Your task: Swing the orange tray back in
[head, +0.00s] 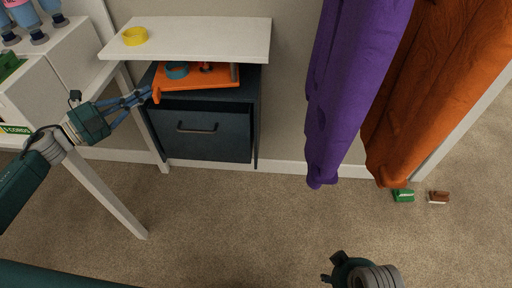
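The orange tray (215,81) sticks out over the dark blue cabinet (205,133), beneath a white tabletop. A blue ring (177,71) and a small dark-and-white item (206,67) are on it. An orange tab (156,95) hangs at its front left corner. My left gripper (150,95) reaches in from the left, its blue fingers converging at this tab. I cannot tell whether they close around it or only touch it. My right gripper (326,279) is low in the picture, away from the tray, partly cut off by the frame edge; its opening is unclear.
A purple cloth (345,90) and an orange cloth (425,85) hang at the right. Green (404,195) and brown (439,197) items lie on the carpet. The middle floor is clear.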

